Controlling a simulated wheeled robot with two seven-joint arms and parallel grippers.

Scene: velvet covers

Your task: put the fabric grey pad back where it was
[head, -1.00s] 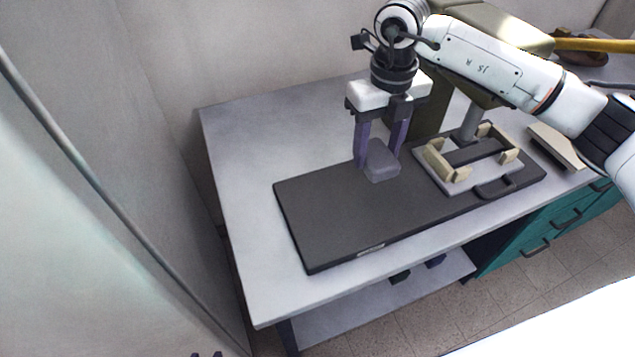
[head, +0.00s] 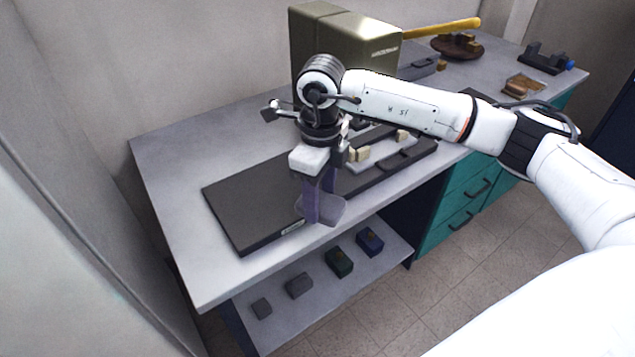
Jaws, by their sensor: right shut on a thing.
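The grey pad (head: 328,212) is a small rounded block at the tips of my right gripper (head: 320,202). The purple fingers of the right gripper are shut on it. It is held at the front edge of the dark board (head: 245,202), in front of and above the lower shelf in this view. The fingers hide part of the pad. My left gripper is not in view.
A press with an olive housing (head: 345,45) stands behind my right arm. The table's left part (head: 175,175) is clear.

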